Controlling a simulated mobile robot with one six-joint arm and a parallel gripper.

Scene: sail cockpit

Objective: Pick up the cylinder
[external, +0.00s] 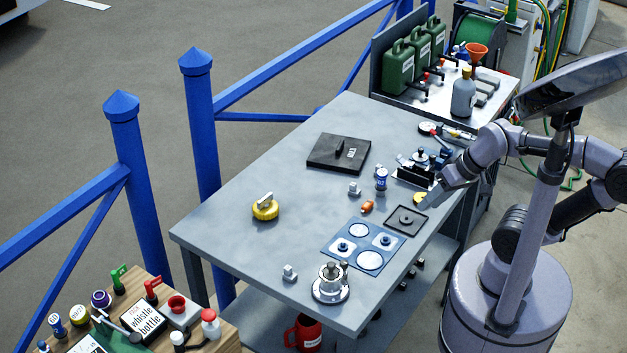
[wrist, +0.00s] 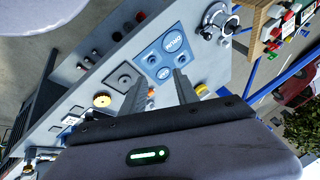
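A small blue cylinder with a white band (external: 381,179) stands upright on the grey workbench (external: 240,200), right of its middle. A smaller orange cylinder-like piece (external: 367,207) lies just in front of it. I cannot tell which one the task means. My gripper (external: 430,200) is above the bench's right side, apart from both pieces. In the wrist view my gripper (wrist: 161,70) has its two fingers spread, with nothing held between them. The orange piece (wrist: 151,92) shows partly beside the left finger. The blue cylinder is not visible in the wrist view, probably hidden by the gripper body.
A black square pad (external: 406,221) and a blue mat with round recesses (external: 345,247) lie near the gripper. A metal fixture (external: 331,284), a black plate with a handle (external: 339,152) and a yellow knob (external: 265,207) stand around.

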